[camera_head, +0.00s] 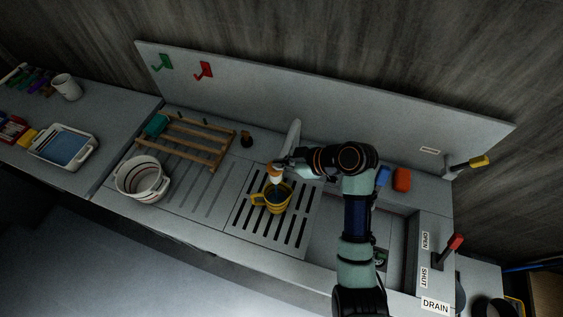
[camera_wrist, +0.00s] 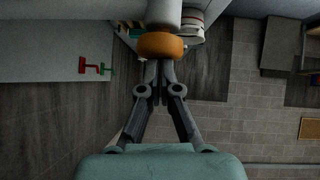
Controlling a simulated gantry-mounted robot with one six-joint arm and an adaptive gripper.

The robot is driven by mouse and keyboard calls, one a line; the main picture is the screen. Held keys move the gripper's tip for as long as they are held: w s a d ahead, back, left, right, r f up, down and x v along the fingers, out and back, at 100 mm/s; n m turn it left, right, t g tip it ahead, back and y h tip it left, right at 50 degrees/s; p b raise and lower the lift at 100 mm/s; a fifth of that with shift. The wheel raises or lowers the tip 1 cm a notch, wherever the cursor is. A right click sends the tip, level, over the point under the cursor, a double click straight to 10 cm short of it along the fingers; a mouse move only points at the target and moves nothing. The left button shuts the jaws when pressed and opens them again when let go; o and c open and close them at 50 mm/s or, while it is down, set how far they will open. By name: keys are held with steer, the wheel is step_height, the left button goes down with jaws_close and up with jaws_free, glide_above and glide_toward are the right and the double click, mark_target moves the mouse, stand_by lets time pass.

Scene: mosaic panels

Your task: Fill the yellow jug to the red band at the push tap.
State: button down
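The yellow jug (camera_head: 273,206) stands upright on the slotted drain grate (camera_head: 240,222), handle to the left. It is under the push tap (camera_head: 293,136), whose orange part (camera_head: 275,167) sits above the jug's mouth. The jug's inside looks dark; I cannot make out the water level or the red band. My gripper (camera_head: 284,163) is at the tap head. In the wrist view my gripper (camera_wrist: 159,66) has its fingertips together, empty, against or just short of the orange part (camera_wrist: 160,45); contact is unclear.
A white banded bowl (camera_head: 141,178) and a wooden rack (camera_head: 195,140) stand left of the grate. Behind my arm are a blue block (camera_head: 383,176) and a red block (camera_head: 402,179). A red-handled drain lever (camera_head: 452,245) is at the right.

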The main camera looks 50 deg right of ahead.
steer(key=shift+s+f, duration=0.1)
steer(key=shift+f, duration=0.3)
steer(key=shift+r+p, duration=0.4)
step_height(320, 180, up, 4)
steer(key=p, duration=0.3)
steer(key=shift+s+a+f, duration=0.1)
steer(key=shift+s+a, duration=0.05)
steer(key=b+v, duration=0.1)
steer(key=v, duration=0.9)
steer(key=shift+b, duration=0.3)
